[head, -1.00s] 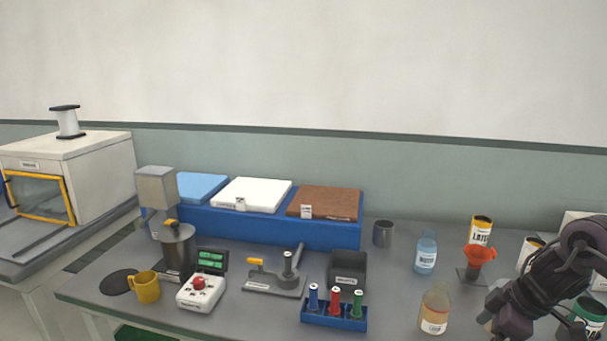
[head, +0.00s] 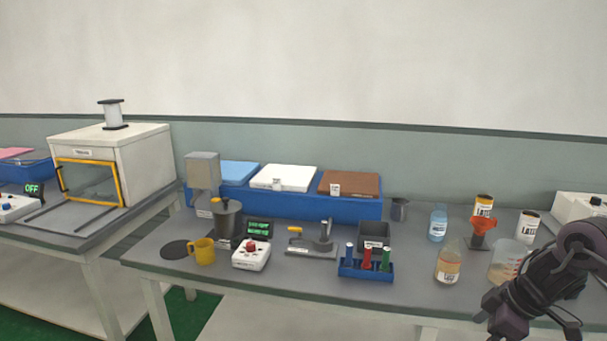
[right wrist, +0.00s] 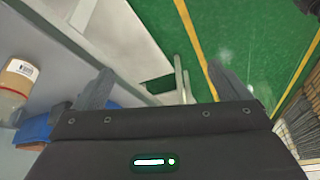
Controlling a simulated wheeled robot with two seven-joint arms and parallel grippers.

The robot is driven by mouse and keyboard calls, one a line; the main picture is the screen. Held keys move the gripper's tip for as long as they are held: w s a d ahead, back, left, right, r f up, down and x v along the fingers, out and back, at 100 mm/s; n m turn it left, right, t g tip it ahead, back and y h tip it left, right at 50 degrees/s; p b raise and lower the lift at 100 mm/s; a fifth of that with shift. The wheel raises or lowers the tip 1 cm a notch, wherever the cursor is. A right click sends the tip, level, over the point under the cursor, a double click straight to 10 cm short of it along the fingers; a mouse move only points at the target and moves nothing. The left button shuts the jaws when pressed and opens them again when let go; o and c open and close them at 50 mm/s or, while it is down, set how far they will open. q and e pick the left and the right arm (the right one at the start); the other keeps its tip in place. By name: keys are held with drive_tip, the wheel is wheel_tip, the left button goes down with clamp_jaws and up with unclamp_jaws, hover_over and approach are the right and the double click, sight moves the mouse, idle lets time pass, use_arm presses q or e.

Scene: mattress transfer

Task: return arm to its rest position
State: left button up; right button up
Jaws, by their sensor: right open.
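My right arm comes in at the right edge of the head view, over the right front of the long table (head: 300,277). Its gripper end lies low there, near the bottom edge. In the right wrist view my right gripper (right wrist: 157,85) has its two fingers wide apart with nothing between them. Behind the fingers I see the table's edge, a leg and the green floor. My left gripper is in neither view. A blue mattress (head: 240,172), a white mattress (head: 285,178) and a brown mattress (head: 349,184) lie on a blue stand (head: 300,207) at the back of the table.
A clear beaker (head: 504,262), an amber bottle (head: 449,265) and an orange funnel (head: 482,226) stand near my right arm. A blue tube rack (head: 366,270) sits at the front middle. A white oven (head: 115,165) stands on the left table. Green floor (right wrist: 235,50) lies beyond the edge.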

drive_tip(key=w+a+f+t+y, duration=0.15)
drive_tip(key=w+a+f, duration=0.3)
drive_tip(key=f, duration=0.45)
drive_tip(key=w+a+f+t+y, duration=0.1)
drive_tip(key=w+a+f+y, duration=0.1)
drive_tip(key=w+a+f, duration=0.5)
drive_tip(key=s+f+m+t+h, duration=0.15)
drive_tip(key=s+f, duration=0.25)
drive_tip(key=f, duration=0.6)
drive_tip(key=s+f+m, duration=0.2)
drive_tip(key=s+f, duration=0.2)
drive_tip(key=f, duration=0.6)
drive_tip(key=s+f+m+g+h, duration=0.2)
drive_tip(key=s+f, duration=0.9)
drive_tip(key=s, duration=0.4)
drive_tip(key=s+f+m+g+h, duration=0.1)
drive_tip(key=s+f+m+h, duration=0.15)
drive_tip(key=s+f, duration=1.05)
drive_tip(key=s+g+h, duration=0.1)
drive_tip(key=s+g, duration=0.1)
drive_tip(key=s, duration=1.5)
drive_tip(key=shift+f+g, duration=0.4)
drive_tip(key=shift+a, duration=0.1)
